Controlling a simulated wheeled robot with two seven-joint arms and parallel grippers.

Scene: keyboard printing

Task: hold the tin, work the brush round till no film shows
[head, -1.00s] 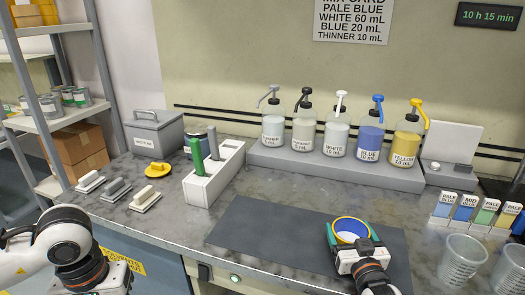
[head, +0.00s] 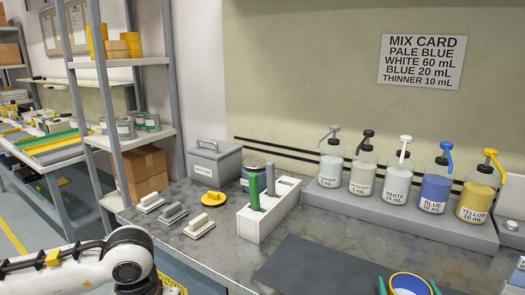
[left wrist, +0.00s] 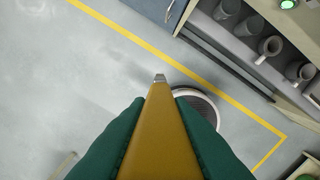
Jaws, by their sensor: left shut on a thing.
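The tin (head: 410,284), with a yellow rim and blue inside, shows at the bottom edge of the head view, partly cut off. My right gripper (head: 408,288) has its green fingers against both sides of it; the rest of that gripper is out of frame. My left gripper (left wrist: 156,108) is shut on a mustard-yellow tapered tool (left wrist: 158,135) with a small metal end, seen in the left wrist view above the grey floor. I cannot tell whether this tool is the brush. My left gripper is outside the head view; only its arm shows there.
A white rack (head: 268,212) holds a green-handled tool (head: 254,192). Pump bottles stand on a grey step (head: 330,197) behind the dark mat (head: 310,268). Mugs (left wrist: 270,46) sit on a shelf in the wrist view.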

